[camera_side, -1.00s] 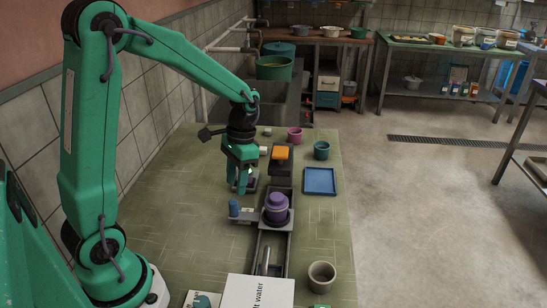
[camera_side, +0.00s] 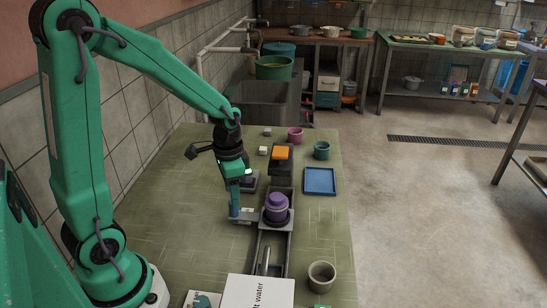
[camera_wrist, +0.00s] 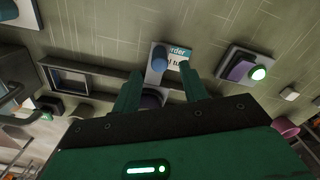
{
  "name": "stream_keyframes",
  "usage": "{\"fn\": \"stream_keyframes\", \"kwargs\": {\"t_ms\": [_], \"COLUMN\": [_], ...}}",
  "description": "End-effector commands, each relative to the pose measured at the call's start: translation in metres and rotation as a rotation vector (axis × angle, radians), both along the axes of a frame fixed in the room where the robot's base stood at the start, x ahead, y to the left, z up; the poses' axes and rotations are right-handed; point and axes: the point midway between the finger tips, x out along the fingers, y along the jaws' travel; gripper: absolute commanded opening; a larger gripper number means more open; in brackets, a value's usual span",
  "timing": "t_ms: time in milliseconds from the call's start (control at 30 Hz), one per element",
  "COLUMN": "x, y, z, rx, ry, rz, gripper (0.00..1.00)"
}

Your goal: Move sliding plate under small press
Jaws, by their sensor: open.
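The grey sliding plate (camera_side: 246,215) lies across the rail. It carries a lidded purple pot (camera_side: 277,202) and has an upright blue knob (camera_wrist: 159,54) at its left end. The small press (camera_side: 281,153), with an orange top, stands at the far end of the rail. My gripper (camera_side: 234,203) is low at the knob and points down. It is open. In the wrist view its fingers (camera_wrist: 159,72) stand apart on either side of the knob's line. Whether they touch the knob is hard to tell.
The dark rail (camera_side: 291,245) runs from near the card box to the press. A button unit (camera_side: 250,181) with a purple top sits behind my gripper. A blue tray (camera_side: 320,181) lies right of the rail. A grey cup (camera_side: 321,275) stands at front right.

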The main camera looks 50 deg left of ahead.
Motion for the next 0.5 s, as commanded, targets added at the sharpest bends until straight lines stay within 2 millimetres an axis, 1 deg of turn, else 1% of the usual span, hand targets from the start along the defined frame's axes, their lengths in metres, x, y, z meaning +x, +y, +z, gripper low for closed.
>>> {"fn": "stream_keyframes", "kwargs": {"t_ms": [33,233,400,500], "x": [-0.001,-0.001,0.000,0.000], "y": [0.000,0.000,0.000,0.000], "z": [-0.007,-0.030,-0.044,-0.049], "rx": [-0.001,-0.001,0.000,0.000], "ry": [0.003,0.004,0.002,0.002], "rz": [0.000,0.000,0.000,0.000], "gripper": [0.43,0.43,0.43,0.43]}}
